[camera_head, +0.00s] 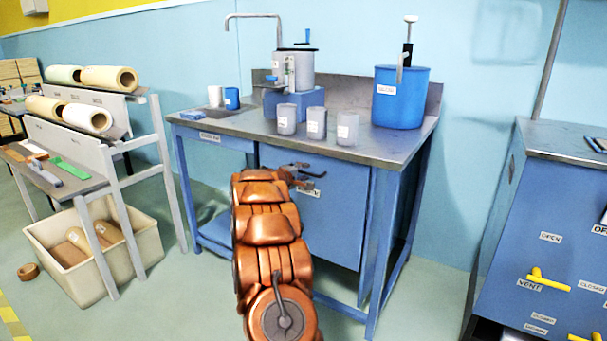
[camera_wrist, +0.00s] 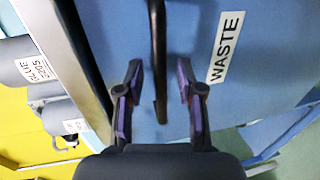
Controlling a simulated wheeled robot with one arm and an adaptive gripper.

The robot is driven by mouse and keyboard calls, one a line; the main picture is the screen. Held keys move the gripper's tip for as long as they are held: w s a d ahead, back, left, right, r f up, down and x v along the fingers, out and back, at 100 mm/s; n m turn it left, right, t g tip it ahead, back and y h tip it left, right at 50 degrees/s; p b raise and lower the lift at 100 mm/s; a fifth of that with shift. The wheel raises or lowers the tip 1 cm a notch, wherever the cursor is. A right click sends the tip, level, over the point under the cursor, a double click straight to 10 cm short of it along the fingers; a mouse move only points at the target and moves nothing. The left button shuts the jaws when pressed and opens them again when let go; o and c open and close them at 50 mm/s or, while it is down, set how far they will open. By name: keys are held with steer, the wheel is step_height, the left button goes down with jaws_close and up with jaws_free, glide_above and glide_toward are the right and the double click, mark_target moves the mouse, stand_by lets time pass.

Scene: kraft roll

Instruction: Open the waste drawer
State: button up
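The waste drawer (camera_head: 325,225) is a large blue front under the metal bench, and it looks closed. A white WASTE label (camera_wrist: 226,47) sits on it in the wrist view. Its dark bar handle (camera_wrist: 157,45) runs between my fingers in the wrist view, with a gap on each side. My gripper (camera_wrist: 160,88) is open, its purple-padded fingers on either side of the handle, not visibly touching it. In the head view my gripper (camera_head: 306,172) is at the upper part of the drawer front, and my orange arm hides the drawer's left part.
Grey cups (camera_head: 317,122), a blue bucket (camera_head: 400,100) and a dispenser stand on the bench top (camera_head: 362,149). A roll rack (camera_head: 125,180) and cream bin (camera_head: 70,262) are left. A blue cabinet (camera_head: 535,215) with yellow handles is right. Floor right of my arm is clear.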

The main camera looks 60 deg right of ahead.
steer(key=shift+d, duration=0.15)
jaws_close()
steer(key=shift+f, duration=0.1)
stand_by(0.6)
